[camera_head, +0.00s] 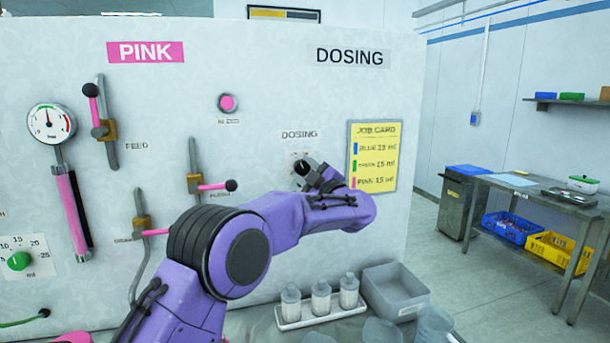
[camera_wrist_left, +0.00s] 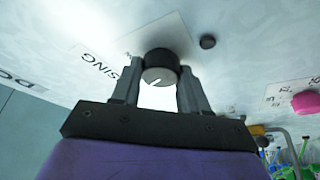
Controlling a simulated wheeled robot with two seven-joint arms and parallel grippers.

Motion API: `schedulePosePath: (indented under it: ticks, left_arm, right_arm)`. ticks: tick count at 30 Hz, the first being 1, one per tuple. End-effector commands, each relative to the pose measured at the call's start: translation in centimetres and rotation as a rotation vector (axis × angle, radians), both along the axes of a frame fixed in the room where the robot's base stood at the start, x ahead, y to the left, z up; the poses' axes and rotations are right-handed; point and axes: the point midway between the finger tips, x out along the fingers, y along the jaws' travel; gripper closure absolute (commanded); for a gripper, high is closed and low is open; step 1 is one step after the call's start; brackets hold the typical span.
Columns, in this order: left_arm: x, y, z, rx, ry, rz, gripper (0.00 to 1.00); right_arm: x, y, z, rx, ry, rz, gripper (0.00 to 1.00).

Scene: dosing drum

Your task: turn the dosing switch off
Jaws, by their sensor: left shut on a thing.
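The dosing switch is a round black knob (camera_wrist_left: 160,68) with a white pointer line, set on the pale panel (camera_head: 250,70). In the head view the knob (camera_head: 301,168) shows just below the DOSING label (camera_head: 299,134). My left gripper (camera_wrist_left: 158,88) has its two fingers on either side of the knob and is shut on it. In the head view my left gripper (camera_head: 316,174) reaches up to the panel and partly covers the switch plate. The position marks around the knob are too small to read. My right gripper is not in view.
A yellow job card (camera_head: 374,156) hangs right of the switch. Levers with pink rods, such as the feed lever (camera_head: 97,110), stand out at the left. A tray of bottles (camera_head: 320,302) and a grey bin (camera_head: 395,291) stand below.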

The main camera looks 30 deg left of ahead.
Motion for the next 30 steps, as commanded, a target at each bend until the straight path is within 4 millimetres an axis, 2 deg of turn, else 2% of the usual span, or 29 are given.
schedulePosePath:
  ticks: [9, 25, 26, 27, 30]
  left_arm:
    - [0.01, 0.00, 0.03, -0.073, -0.085, 0.000, 0.86]
    - [0.02, -0.03, 0.07, -0.086, -0.101, 0.000, 0.86]
    - [0.01, -0.02, 0.06, -0.086, -0.101, 0.000, 0.46]
    - [0.01, -0.02, 0.06, -0.085, -0.101, 0.000, 0.33]
    - [0.01, -0.03, 0.06, -0.085, -0.101, 0.000, 0.31]
  right_arm:
    - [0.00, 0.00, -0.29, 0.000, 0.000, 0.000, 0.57]
    - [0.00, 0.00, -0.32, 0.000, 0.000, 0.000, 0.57]
    - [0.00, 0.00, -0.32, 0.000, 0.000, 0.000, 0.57]
    - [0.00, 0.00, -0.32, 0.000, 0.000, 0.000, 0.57]
    - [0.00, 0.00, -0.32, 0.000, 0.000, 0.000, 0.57]
